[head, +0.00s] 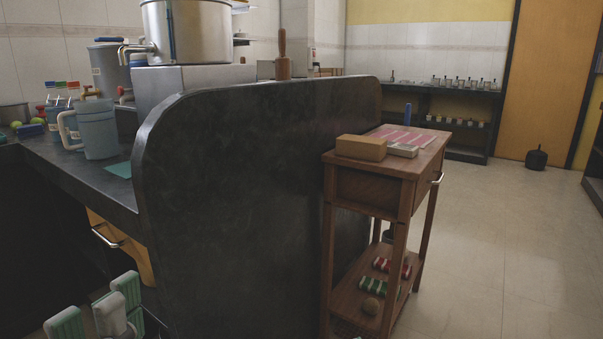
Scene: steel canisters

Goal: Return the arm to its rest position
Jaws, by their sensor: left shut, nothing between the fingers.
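My left gripper (98,307) shows at the bottom left corner, with pale green and white finger parts cut off by the picture's lower edge. It is shut with nothing held, low in front of the dark counter (118,187) and its drawer. The rest of my left arm is mostly out of view. My right gripper is not in view. A large steel pot (188,30) stands on a grey block on the counter. A grey-blue canister (108,68) stands behind it to the left.
A tall dark partition (255,200) rises at the counter's end, close to the gripper's right. A wooden side table (372,185) stands beyond it. A blue-grey jug (97,128) sits on the counter. The drawer handle (106,238) sticks out. Tiled floor (480,240) is open at right.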

